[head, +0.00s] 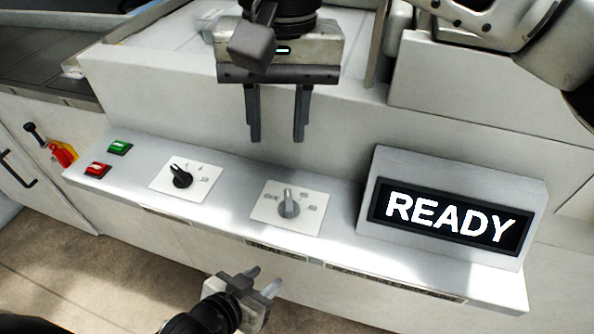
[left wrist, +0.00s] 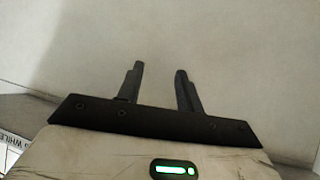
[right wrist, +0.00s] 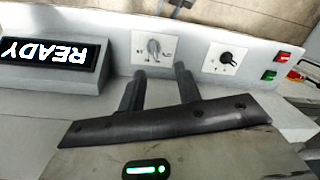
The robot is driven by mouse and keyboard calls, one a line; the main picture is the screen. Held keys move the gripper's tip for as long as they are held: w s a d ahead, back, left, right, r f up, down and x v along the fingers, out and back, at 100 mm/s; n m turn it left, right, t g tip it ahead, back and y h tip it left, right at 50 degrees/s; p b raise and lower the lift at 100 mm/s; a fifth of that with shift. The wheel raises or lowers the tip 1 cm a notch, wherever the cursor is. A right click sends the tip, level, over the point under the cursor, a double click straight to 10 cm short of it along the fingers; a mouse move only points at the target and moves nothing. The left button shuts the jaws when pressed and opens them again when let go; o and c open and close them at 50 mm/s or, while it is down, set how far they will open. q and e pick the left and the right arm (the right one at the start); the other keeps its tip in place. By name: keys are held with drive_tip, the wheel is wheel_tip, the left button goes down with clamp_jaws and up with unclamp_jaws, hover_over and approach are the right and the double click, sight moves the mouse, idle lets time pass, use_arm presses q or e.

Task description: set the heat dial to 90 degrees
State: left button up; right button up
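A grey dial (head: 289,205) sits on a white plate in the middle of the control ledge; its pointer faces roughly toward the machine's back. A black dial (head: 181,176) sits on another white plate to its left. The small plate labels are too blurred to read, so I cannot tell which dial is heat. My right gripper (head: 276,138) is open and empty, above and behind the grey dial, apart from it. The right wrist view also shows the grey dial (right wrist: 153,47) just beyond the fingertips. My left gripper (head: 262,280) is open and empty, in front of the ledge.
A display reading READY (head: 450,218) stands right of the dials. A green switch (head: 119,148) and a red switch (head: 98,170) are at the ledge's left end. A red and yellow item (head: 63,153) hangs farther left. A pale wall (left wrist: 160,30) fills the left wrist view.

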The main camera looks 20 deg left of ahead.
drive_tip(key=w, duration=0.1)
drive_tip(key=p, duration=0.2)
approach(289, 204)
drive_tip(key=shift+t+h, duration=0.3)
drive_tip(key=f, duration=0.8)
drive_tip(key=shift+s+a+f, duration=0.25)
drive_tip(key=shift+f, duration=0.05)
clamp_jaws()
